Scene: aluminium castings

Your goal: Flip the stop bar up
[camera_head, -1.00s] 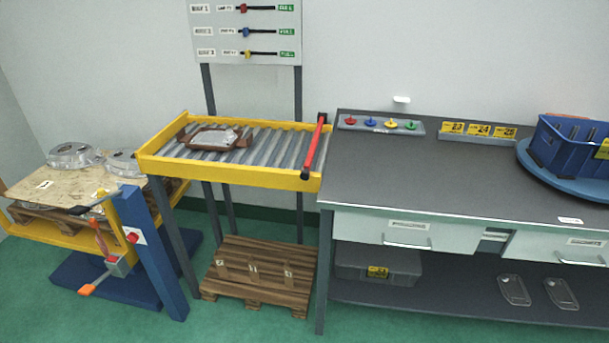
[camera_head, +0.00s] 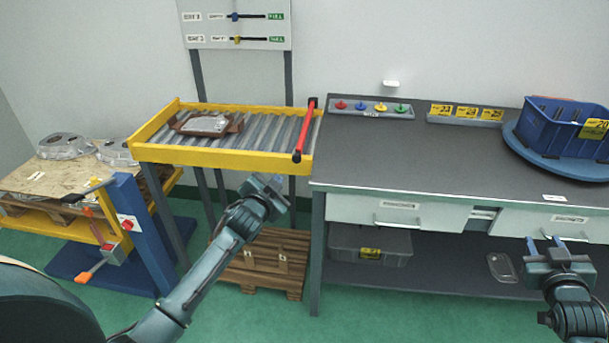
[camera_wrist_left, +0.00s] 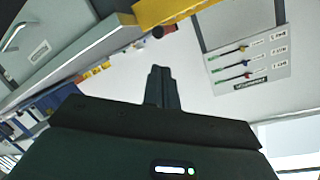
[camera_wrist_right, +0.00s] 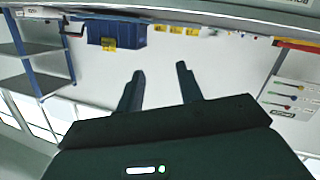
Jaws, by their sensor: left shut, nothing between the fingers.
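The red stop bar (camera_head: 305,130) lies along the right end of the yellow roller conveyor (camera_head: 225,157), level with its frame, with dark ends. My left gripper (camera_head: 276,182) is below and in front of the conveyor's right end, apart from the bar. It is shut and empty; its fingers (camera_wrist_left: 160,85) are together in the left wrist view. My right gripper (camera_head: 558,242) is in front of the workbench drawers at the right. Its fingers stand apart with nothing between them in the right wrist view (camera_wrist_right: 160,85).
A casting in a brown tray (camera_head: 205,124) sits on the rollers. The dark workbench (camera_head: 430,165) adjoins the conveyor on the right. A blue bin (camera_head: 562,135) stands on it. A wooden pallet (camera_head: 262,262) lies below the conveyor. A blue post (camera_head: 145,230) stands at left.

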